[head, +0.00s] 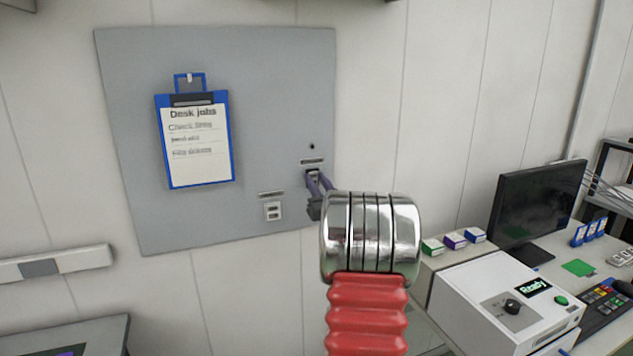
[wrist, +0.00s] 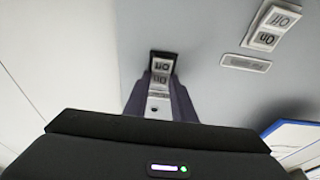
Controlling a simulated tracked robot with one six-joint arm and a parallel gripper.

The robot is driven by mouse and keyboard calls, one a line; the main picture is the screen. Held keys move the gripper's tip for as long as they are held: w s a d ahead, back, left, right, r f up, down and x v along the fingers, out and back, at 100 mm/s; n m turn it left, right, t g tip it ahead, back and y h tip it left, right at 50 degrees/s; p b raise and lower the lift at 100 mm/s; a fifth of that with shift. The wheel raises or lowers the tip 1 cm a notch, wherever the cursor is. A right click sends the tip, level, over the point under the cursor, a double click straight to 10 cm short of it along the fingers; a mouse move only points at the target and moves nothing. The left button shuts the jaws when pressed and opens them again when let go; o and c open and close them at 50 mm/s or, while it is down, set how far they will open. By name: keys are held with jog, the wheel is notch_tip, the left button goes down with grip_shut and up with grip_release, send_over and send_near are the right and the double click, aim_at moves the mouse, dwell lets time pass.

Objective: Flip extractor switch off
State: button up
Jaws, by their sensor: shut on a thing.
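A grey wall panel (head: 255,90) carries two small switches. My gripper (head: 317,178) is at the upper right switch, which its fingers mostly hide in the head view. In the wrist view that switch (wrist: 162,66) sits between the two dark fingertips of my gripper (wrist: 161,80); it has on/off markings, seen upside down. The fingers are shut on it. The other switch (head: 273,211) is lower left of it, untouched, and shows top right in the wrist view (wrist: 272,25). The label strips (head: 312,161) are too small to read, so I cannot tell which is the extractor's.
A blue clipboard (head: 198,140) headed "Desk jobs" hangs on the panel's left. At right a desk holds a monitor (head: 530,205), a white machine (head: 500,300) reading "Ready", and small boxes (head: 454,240).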

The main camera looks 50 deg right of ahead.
jog(key=shift+f+t, duration=0.15)
jog(key=shift+t, duration=0.25)
jog(key=o, duration=1.1)
jog(key=shift+c, duration=0.2)
jog(key=shift+s+a, duration=0.1)
jog(key=v, duration=1.3)
jog(key=shift+a+f, duration=0.25)
jog(key=shift+f, duration=0.05)
jog(key=shift+s, duration=0.1)
